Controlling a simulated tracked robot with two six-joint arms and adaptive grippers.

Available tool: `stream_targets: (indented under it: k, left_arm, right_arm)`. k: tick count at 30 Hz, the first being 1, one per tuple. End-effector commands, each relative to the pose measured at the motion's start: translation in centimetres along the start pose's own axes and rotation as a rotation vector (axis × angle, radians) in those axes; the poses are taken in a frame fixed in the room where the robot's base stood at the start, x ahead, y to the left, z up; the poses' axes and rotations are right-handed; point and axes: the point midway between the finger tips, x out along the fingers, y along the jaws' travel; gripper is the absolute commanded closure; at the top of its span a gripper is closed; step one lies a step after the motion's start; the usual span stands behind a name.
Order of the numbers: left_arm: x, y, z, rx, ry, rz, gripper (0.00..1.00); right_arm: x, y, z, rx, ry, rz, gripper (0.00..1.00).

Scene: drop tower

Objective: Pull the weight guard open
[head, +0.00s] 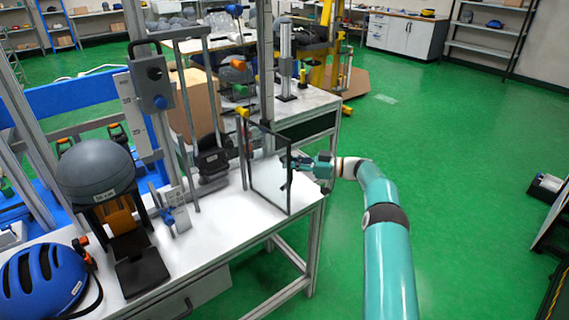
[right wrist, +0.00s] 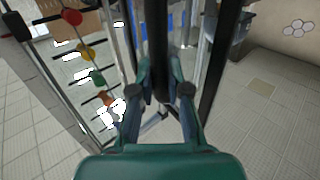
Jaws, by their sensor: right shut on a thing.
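The weight guard (head: 290,202) is a dark-framed clear panel standing upright at the right end of the white bench, beside the metal tower post. It stands at an angle to the tower, its near edge toward the bench's right edge. My right gripper (head: 288,165) reaches in from the right and is shut at the guard's near upright bar. In the right wrist view my right gripper (right wrist: 160,88) has its fingers on either side of a dark upright bar (right wrist: 159,45). The exact contact is partly hidden by the fingers. My left gripper is out of view.
On the white bench (head: 235,215) stand a grey dome-shaped headform (head: 95,170) and a blue helmet (head: 42,283). A grey control box (head: 152,84) hangs on a post. Another bench (head: 310,103) stands behind. The green floor to the right is mostly clear.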

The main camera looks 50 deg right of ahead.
Motion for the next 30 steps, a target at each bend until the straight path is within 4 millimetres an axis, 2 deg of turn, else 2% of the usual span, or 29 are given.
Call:
stream_targets:
  k: [1, 11, 12, 17, 26, 30]
  left_arm:
    - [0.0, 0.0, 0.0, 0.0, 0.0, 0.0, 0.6]
    - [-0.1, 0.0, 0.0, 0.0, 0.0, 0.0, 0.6]
    - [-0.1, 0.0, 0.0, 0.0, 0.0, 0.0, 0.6]
    - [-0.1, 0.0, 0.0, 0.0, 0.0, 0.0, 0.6]
    - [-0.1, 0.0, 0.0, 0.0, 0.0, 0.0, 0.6]
    - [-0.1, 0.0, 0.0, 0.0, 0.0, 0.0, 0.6]
  right_arm:
    - [0.5, 0.0, -0.5, -0.003, 0.009, -0.002, 1.0]
    - [-0.5, 0.3, -0.7, -0.005, 0.01, 0.01, 1.0]
    - [-0.5, 0.3, -0.7, -0.005, 0.01, 0.011, 0.83]
    - [-0.8, 0.3, -0.6, -0.005, 0.008, 0.013, 0.59]
    - [-1.5, 0.4, -0.4, -0.004, 0.005, 0.019, 0.59]
    - [-2.4, 0.4, -0.3, -0.003, 0.005, 0.02, 0.59]
